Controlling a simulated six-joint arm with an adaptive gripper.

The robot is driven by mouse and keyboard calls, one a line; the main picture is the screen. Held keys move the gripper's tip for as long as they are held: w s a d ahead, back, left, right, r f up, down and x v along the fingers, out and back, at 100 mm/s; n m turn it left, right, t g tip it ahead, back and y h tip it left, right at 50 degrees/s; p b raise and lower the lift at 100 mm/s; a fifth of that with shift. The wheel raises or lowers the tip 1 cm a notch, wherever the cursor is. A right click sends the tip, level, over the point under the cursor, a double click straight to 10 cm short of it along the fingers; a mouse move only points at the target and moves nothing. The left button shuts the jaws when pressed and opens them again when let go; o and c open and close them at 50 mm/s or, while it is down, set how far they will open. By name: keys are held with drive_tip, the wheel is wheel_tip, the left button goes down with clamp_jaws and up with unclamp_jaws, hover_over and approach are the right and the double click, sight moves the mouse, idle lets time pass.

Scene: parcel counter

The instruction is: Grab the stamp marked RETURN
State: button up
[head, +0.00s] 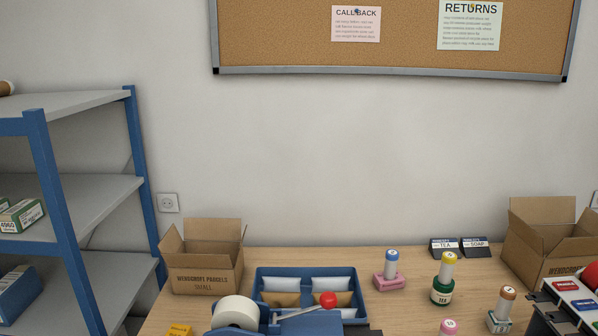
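Several stamp-like items with upright handles stand on the right part of the wooden counter (290,257). One has a blue top and a pink base (386,284). A brown-topped one with a grey base (499,324) stands at the right. A pink top (448,327) is cut off by the bottom edge. The tops bear small marks too small to read, so I cannot tell which one is marked RETURN. My gripper is not in view.
A blue tray (262,273) holds pale and brown packets. In front is a tape roll (237,311) beside a red-knobbed lever (328,299). Open cartons stand left (205,279) and right (545,245). Dark TEA and SOAP signs (458,254) stand at the back. Blue shelving (70,215) is at left.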

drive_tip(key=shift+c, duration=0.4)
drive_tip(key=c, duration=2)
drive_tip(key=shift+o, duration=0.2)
